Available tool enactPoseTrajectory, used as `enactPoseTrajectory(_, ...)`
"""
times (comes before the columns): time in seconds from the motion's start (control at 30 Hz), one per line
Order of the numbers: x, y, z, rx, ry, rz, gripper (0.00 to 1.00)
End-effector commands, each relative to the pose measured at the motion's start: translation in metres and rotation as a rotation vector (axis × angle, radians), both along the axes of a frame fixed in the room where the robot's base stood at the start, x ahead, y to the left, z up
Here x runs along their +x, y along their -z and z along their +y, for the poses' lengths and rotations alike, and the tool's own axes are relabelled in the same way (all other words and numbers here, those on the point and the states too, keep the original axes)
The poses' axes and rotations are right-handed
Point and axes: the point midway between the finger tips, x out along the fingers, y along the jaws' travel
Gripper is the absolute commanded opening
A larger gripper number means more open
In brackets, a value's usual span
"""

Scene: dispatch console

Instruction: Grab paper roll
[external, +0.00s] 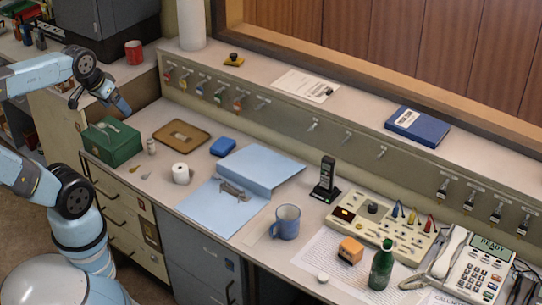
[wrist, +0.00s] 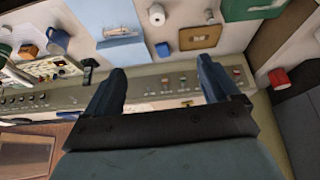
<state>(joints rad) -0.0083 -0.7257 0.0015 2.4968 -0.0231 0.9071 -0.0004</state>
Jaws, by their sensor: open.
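The paper roll (external: 181,173) is a small white roll with a dark core hole, standing on the desk left of the blue folder (external: 227,190). It also shows near the top of the wrist view (wrist: 157,14), beyond my fingertips. My gripper (external: 99,104) is open and empty, in the air near the green box (external: 112,142), up and to the left of the roll in the external view. In the wrist view its two blue fingers (wrist: 158,68) are wide apart with nothing between them. The roll is fully visible and not touched.
A brown tray (external: 181,135) and a blue block (external: 223,147) lie behind the roll. A small pale bottle (external: 152,146) stands to its left. A blue mug (external: 286,222) and phone handset (external: 326,178) stand right. A ledge with a switch panel runs behind the desk.

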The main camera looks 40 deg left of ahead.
Motion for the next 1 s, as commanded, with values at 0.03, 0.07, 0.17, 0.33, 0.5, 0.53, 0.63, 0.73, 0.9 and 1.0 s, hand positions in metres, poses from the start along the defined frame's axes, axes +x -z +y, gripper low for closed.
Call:
enactPoseTrajectory(0.03,0.004,0.005,-0.001,-0.020,-0.013,0.028,0.89)
enactPoseTrajectory(0.07,0.006,0.009,-0.001,-0.035,-0.022,0.047,0.89)
enactPoseTrajectory(0.17,0.016,0.023,-0.005,-0.100,-0.063,0.123,0.89)
enactPoseTrajectory(0.33,0.033,0.049,-0.010,-0.225,-0.147,0.258,0.89)
enactPoseTrajectory(0.5,0.049,0.074,-0.015,-0.351,-0.239,0.386,0.89)
enactPoseTrajectory(0.53,0.052,0.078,-0.016,-0.373,-0.255,0.408,0.89)
enactPoseTrajectory(0.63,0.061,0.093,-0.018,-0.448,-0.314,0.477,0.89)
enactPoseTrajectory(0.73,0.072,0.107,-0.019,-0.524,-0.375,0.545,0.89)
enactPoseTrajectory(0.9,0.089,0.132,-0.020,-0.656,-0.485,0.652,0.89)
enactPoseTrajectory(1.0,0.099,0.147,-0.019,-0.733,-0.554,0.711,0.89)
